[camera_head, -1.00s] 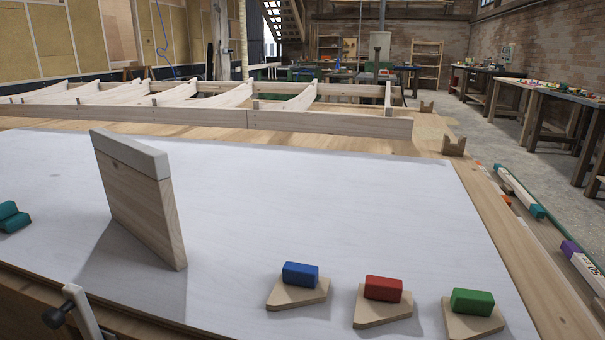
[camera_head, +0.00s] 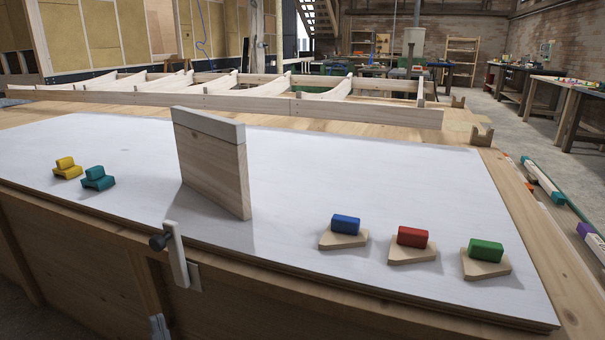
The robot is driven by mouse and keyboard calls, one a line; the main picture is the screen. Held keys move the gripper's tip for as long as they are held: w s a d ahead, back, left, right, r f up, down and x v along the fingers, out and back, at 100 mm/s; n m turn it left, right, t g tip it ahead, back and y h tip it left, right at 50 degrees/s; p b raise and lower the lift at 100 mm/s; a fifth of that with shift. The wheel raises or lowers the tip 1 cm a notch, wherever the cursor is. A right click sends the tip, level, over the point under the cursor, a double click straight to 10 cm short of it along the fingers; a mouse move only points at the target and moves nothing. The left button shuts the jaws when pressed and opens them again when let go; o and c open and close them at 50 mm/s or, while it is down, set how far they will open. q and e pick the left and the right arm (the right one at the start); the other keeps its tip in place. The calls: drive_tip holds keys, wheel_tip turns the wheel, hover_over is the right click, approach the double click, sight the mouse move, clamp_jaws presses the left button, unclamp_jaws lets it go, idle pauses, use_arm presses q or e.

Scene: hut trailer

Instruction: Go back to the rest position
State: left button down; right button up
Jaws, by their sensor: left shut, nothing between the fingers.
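My left gripper (camera_head: 159,327) shows only as a small grey tip at the bottom edge, below the clamp and in front of the workbench's side. It is shut and holds nothing. The rest of my left arm is out of the picture. My right gripper is not in view.
The white-topped workbench (camera_head: 300,160) fills the foreground. An upright wooden board (camera_head: 215,170) stands on it. A clamp (camera_head: 178,255) sits on the front edge. Yellow (camera_head: 66,163) and teal (camera_head: 97,177) blocks lie left; blue (camera_head: 346,224), red (camera_head: 412,237) and green (camera_head: 486,250) blocks rest right on wooden pieces.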

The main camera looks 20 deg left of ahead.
use_arm(q)
drive_tip(key=w+d+f+m+h, duration=0.2)
drive_tip(key=w+d+m+h, duration=0.15)
drive_tip(key=d+h, duration=0.5)
drive_tip(key=w+d+f+m+h, duration=0.25)
drive_tip(key=d+m+h, duration=0.25)
drive_tip(key=h, duration=0.6)
drive_tip(key=s+d+f+g+h, duration=0.4)
drive_tip(key=s+d+g, duration=0.5)
drive_tip(key=d, duration=0.1)
drive_tip(key=s+a+r+y+p, duration=0.1)
drive_tip(key=a+r+p, duration=0.1)
drive_tip(key=r+p, duration=0.5)
drive_tip(key=s+a+r+y+p, duration=0.1)
drive_tip(key=r+p, duration=0.6)
drive_tip(key=p, duration=0.8)
drive_tip(key=shift+a, duration=0.9)
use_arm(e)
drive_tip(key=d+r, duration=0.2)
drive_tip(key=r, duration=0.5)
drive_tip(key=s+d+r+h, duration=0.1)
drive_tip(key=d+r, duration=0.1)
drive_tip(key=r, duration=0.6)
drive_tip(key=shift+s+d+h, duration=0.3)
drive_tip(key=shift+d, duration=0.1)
